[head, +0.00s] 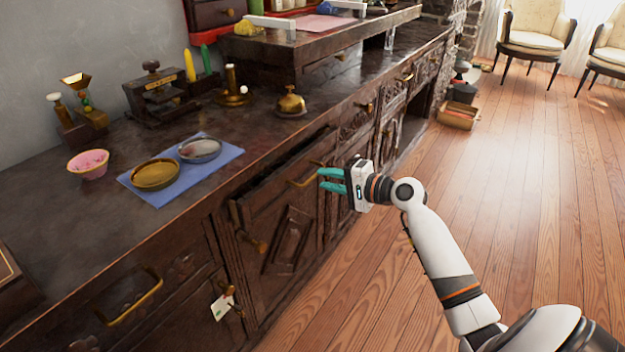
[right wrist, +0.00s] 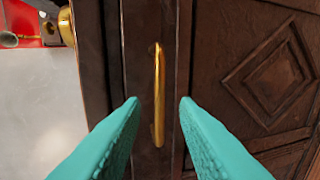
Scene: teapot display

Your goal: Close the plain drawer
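The plain drawer (head: 272,197) is in the dark wooden cabinet and stands pulled out a little, with a dark gap behind its top edge. Its brass handle (head: 304,178) is on the front; the handle also shows upright in the right wrist view (right wrist: 158,95). My right gripper (head: 325,180) is open in front of the drawer's right part, close to the handle. In the right wrist view its two teal fingers (right wrist: 159,102) are apart, with the handle seen between them. I cannot tell whether they touch the front. My left gripper is not in view.
The cabinet top (head: 60,230) bears a blue mat (head: 190,188) with two dishes, a pink bowl (head: 88,163) and a brass bell (head: 291,101). A carved door (head: 287,243) is below the drawer. The wooden floor (head: 500,190) to the right is mostly clear.

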